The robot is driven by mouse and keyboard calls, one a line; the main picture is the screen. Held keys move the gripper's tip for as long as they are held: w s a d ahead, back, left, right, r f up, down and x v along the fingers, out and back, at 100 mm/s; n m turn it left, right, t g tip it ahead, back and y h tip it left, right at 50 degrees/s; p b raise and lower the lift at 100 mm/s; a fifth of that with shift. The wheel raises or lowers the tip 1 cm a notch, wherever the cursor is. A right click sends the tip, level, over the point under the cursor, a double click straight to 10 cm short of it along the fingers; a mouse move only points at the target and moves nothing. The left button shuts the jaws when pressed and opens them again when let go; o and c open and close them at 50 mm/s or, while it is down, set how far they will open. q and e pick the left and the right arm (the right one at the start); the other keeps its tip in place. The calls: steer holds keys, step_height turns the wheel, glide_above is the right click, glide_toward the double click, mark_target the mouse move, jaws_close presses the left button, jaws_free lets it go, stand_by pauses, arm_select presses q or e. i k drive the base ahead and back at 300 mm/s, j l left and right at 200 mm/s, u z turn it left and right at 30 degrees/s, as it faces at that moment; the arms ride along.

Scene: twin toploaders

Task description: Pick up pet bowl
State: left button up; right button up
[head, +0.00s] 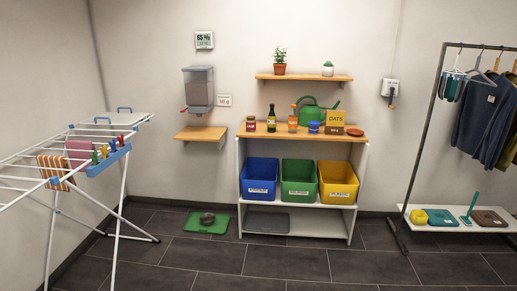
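A small dark grey-brown bowl (207,217), which looks like the pet bowl, sits on a green mat (193,228) on the floor. It is left of the shelf unit and below a small wooden wall ledge. It is small in the view, so I cannot tell whether anything is in it. Neither of my grippers is in view.
A shelf unit (239,190) with blue, green and yellow bins stands right of the mat. A white drying rack (122,195) stands at left, its legs reaching toward the mat. A clothes rail (424,140) stands at right. The tiled floor (290,262) in front is clear.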

mark_target(207, 219)
steer(key=i+u, duration=0.2)
steer(key=i, duration=0.4)
steer(key=i+u, duration=0.2)
steer(key=i, duration=0.45)
steer(key=i+l+u, duration=0.2)
steer(key=i, duration=0.45)
steer(key=j, duration=0.1)
